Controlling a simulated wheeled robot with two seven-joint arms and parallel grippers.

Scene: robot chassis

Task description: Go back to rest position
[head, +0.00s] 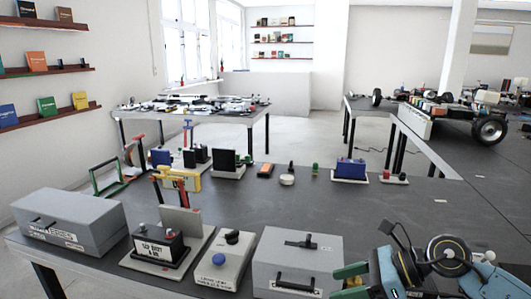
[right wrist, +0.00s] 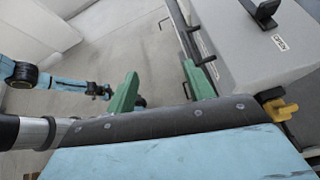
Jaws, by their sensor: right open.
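My right gripper (head: 350,281) is at the bottom right of the head view, its green fingers beside the front right side of a grey case (head: 297,262). In the right wrist view the two fingers of this gripper (right wrist: 162,88) stand apart, with nothing between them but floor and the table edge. A blue arm, apparently my left one, reaches in from the left of the right wrist view. Its end (right wrist: 103,90) is small and partly behind a green finger, so its jaws cannot be made out. The left gripper is not in the head view.
The dark table (head: 400,215) holds a long grey toolbox (head: 70,222), a battery-like block (head: 160,245), a grey box with a blue knob (head: 222,262) and several small devices. The grey case is close to my right gripper in the right wrist view (right wrist: 245,55). The table's middle right is clear.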

